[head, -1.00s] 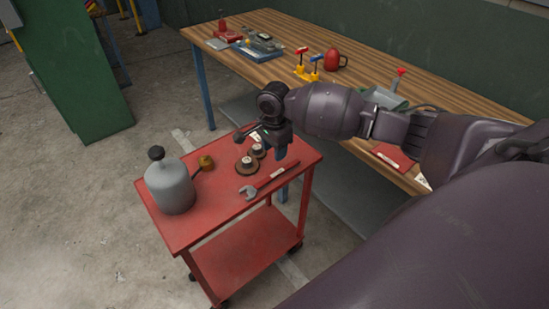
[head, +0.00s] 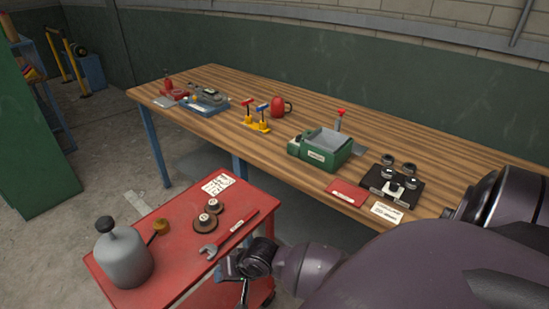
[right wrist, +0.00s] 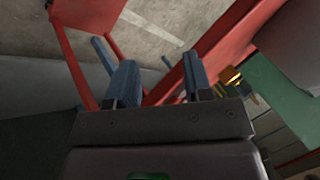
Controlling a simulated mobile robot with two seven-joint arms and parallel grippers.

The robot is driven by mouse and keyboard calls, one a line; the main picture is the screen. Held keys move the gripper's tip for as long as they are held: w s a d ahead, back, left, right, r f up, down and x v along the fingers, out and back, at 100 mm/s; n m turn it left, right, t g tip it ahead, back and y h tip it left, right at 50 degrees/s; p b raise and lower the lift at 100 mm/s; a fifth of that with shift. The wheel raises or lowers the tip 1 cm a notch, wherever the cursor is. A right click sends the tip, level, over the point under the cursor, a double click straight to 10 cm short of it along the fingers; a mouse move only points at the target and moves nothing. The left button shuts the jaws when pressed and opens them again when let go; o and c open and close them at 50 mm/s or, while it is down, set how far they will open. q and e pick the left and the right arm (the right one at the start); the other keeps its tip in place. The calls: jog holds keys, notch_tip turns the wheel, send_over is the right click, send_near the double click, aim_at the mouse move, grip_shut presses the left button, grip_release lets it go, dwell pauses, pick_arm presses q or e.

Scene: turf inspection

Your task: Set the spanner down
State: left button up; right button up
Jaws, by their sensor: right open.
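The spanner (head: 226,238) lies flat on the top of a red cart (head: 170,258). Its grey open jaw points to the lower left and its dark red handle, with a white label, runs toward the upper right. My right gripper (head: 236,276) is beside the cart's near right edge, apart from the spanner. In the right wrist view its two blue-grey fingers (right wrist: 159,80) stand wide apart with nothing between them. The spanner cannot be made out in that view. My left gripper is not in view.
The cart also carries a grey canister (head: 122,262), two round weights (head: 205,222) and a paper (head: 218,184). Behind it is a long wooden workbench (head: 390,150) with a green box (head: 318,153), a red mug (head: 279,107) and a black tray (head: 376,178).

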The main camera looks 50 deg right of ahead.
jog(key=s+d+n+t+h, duration=0.1)
jog(key=s+d+n+t, duration=0.1)
jog(key=s, duration=0.4)
jog(key=s+d+n+t+h, duration=0.2)
jog(key=s+n+t, duration=0.1)
jog(key=s+n, duration=0.2)
jog(key=shift+s+r+h, duration=0.25)
jog(key=shift+s+h, duration=0.05)
jog(key=shift+s, duration=0.75)
jog(key=shift+a, duration=0.1)
